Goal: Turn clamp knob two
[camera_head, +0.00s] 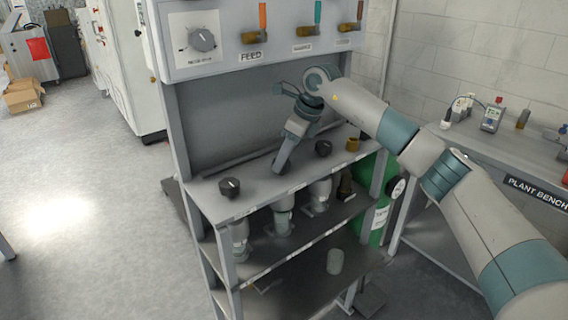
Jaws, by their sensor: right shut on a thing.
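A shelf unit has a row of dark clamp knobs on its grey ledge (215,205). The left knob (229,187) and the right knob (323,148) stand uncovered. My right gripper (280,168) points down at the ledge between these two knobs. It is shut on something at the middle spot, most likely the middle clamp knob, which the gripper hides. The fingers and the hold are too small to see clearly. My left gripper is out of view.
A panel with a dial (202,40) and coloured-handled valves overhangs the ledge. A brass fitting (352,144) sits at the ledge's right end. Grey cylinders stand on the shelf below. A green tank (378,215) and the plant bench (500,160) are to the right.

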